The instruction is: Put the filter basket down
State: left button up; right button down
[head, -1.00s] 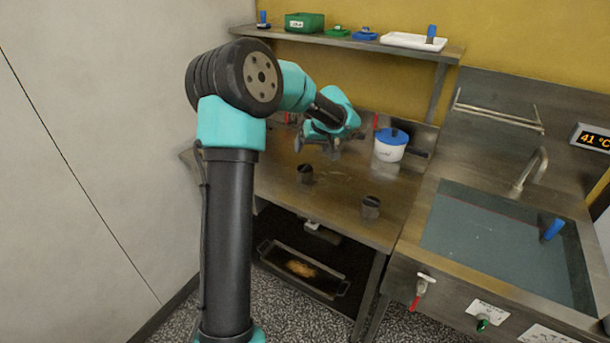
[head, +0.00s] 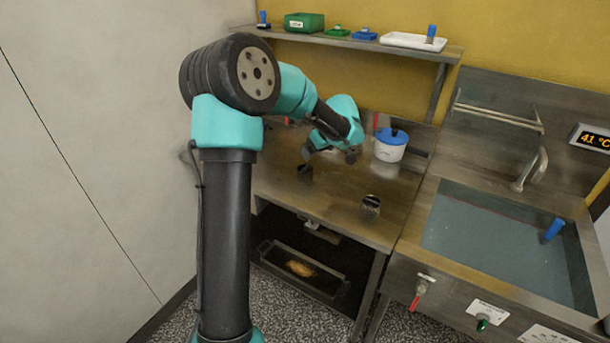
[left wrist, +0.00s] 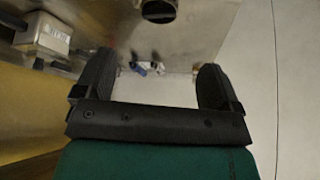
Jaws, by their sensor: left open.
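Two small dark cups stand on the steel table (head: 270,190): one near its middle (head: 305,173), the other, with a pale band, nearer the front right edge (head: 370,205). I cannot tell for sure which is the filter basket. My left gripper (head: 331,157) is above the table, behind the cups and left of the white pot. In the left wrist view my left gripper (left wrist: 153,82) is open, with nothing held between its fingers. A dark round cup (left wrist: 158,9) shows beyond it at the top edge, apart from the fingers. My right gripper is out of view.
A white pot with a blue lid (head: 391,145) stands at the table's back right. A sink (head: 500,245) with a tap (head: 530,170) adjoins on the right. A shelf (head: 350,43) with bins and a tray hangs above. A dark tray (head: 300,268) sits below the table.

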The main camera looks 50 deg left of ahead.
aim_at(306, 168)
pick_arm(q)
jog(key=x, duration=1.1)
jog(key=shift+f, duration=0.1)
jog(key=shift+x, duration=2.6)
jog(key=c, duration=1.1)
